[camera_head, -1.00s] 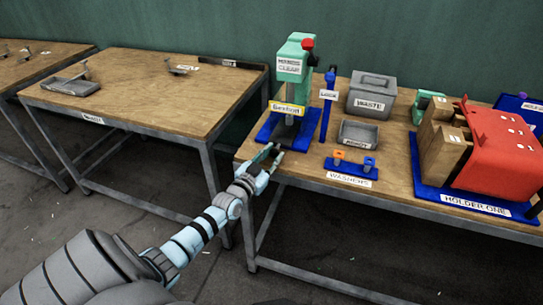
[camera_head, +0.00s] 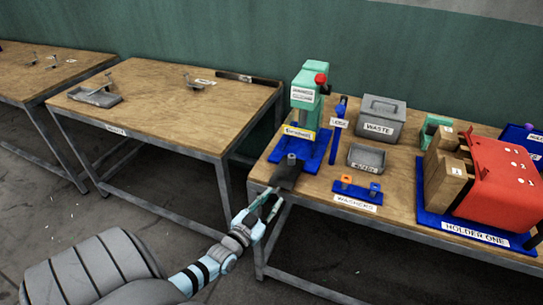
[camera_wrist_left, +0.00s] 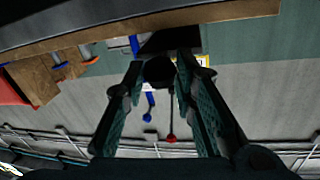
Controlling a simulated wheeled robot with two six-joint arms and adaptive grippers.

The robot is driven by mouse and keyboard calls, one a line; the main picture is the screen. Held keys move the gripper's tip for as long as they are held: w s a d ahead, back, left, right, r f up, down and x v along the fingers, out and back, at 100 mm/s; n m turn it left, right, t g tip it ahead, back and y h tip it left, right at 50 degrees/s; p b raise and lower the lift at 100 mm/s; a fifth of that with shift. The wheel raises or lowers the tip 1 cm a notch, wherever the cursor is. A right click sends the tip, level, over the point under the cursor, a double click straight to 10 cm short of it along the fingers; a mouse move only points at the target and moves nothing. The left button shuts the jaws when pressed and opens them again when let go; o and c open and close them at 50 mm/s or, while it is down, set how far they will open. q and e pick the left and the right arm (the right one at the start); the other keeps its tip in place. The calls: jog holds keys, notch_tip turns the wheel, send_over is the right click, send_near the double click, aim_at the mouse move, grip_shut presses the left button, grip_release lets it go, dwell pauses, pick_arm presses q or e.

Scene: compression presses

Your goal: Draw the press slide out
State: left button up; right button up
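The green press (camera_head: 304,95) stands on a blue base at the left of the right-hand table. Its dark slide (camera_head: 284,180) sticks out in front of the base towards the table's front edge, with a short grey cylinder (camera_head: 291,160) standing on it. My left gripper (camera_head: 272,196) is at the slide's front end, by the table edge. In the left wrist view, its two fingers flank a dark round handle (camera_wrist_left: 159,71) and seem to touch it on both sides. The fingers hide part of the handle. My right gripper is in neither view.
A blue lock post (camera_head: 338,128), a grey waste bin (camera_head: 380,118), a small grey tray (camera_head: 366,158) and a washer stand (camera_head: 356,194) are right of the press. A red holder (camera_head: 500,185) stands farther right. Floor space lies between the tables.

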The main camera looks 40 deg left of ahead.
pick_arm(q)
jog(key=o, duration=0.5)
jog(key=shift+c, duration=0.2)
jog(key=s+d, duration=0.1)
jog(key=s, duration=1.1)
jog(key=shift+d, duration=0.3)
